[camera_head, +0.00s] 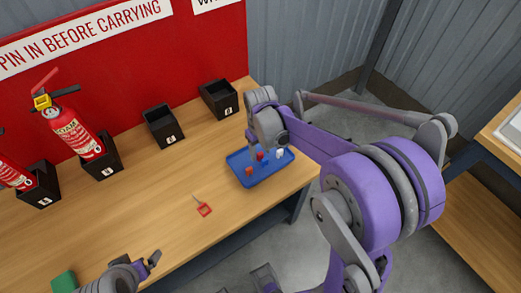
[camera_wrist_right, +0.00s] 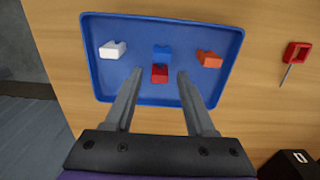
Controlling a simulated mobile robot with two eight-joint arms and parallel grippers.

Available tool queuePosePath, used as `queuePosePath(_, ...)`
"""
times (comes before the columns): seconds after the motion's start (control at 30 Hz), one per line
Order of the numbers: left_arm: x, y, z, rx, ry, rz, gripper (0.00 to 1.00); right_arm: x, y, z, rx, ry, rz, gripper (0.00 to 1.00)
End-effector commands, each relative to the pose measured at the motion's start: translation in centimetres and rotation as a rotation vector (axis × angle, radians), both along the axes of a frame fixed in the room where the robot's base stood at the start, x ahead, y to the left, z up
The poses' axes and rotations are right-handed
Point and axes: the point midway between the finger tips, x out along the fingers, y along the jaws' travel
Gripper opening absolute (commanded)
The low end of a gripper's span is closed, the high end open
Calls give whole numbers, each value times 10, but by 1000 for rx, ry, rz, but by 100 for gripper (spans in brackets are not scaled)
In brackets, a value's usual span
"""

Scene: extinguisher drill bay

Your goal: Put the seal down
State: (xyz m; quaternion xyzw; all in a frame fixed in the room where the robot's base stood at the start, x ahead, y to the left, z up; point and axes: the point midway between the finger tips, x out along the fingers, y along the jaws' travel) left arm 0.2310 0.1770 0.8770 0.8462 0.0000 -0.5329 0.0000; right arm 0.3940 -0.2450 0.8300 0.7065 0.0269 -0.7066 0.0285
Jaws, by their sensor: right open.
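The blue tray (camera_head: 272,174) lies on the bench; it fills the upper right wrist view (camera_wrist_right: 115,78). Several small seals lie in it: a white one (camera_wrist_right: 113,50), a blue one (camera_wrist_right: 162,54), a red one (camera_wrist_right: 159,74) and an orange one (camera_wrist_right: 209,59). My right gripper (camera_wrist_right: 160,76) is open over the tray. In the right wrist view, the red seal shows between its fingertips and is not gripped. The blue seal is just beyond the red one. My left gripper (camera_head: 151,263) is near the bench's front edge, its jaw gap unclear.
A red pin (camera_head: 204,209) lies on the bench left of the tray. Black boxes (camera_head: 164,126) line the back, and a red extinguisher (camera_head: 75,130) stands in one. A green object (camera_head: 64,282) is at the lower left. The bench middle is mostly clear.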

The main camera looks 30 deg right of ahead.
Motion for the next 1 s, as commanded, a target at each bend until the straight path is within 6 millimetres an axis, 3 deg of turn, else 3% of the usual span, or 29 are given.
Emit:
queuePosePath(0.17,1,0,5,0,-2,0,100,0,0,21,0,0,0,55)
queuePosePath(0.6,3,0,15,0,-6,0,100,0,0,108,0,0,-1,55)
queuePosePath(0.83,3,0,16,0,-6,0,100,-7,4,123,-2,-15,-1,55)
queuePosePath(1.0,3,0,16,0,-6,0,100,-45,24,120,-11,-113,-16,55)
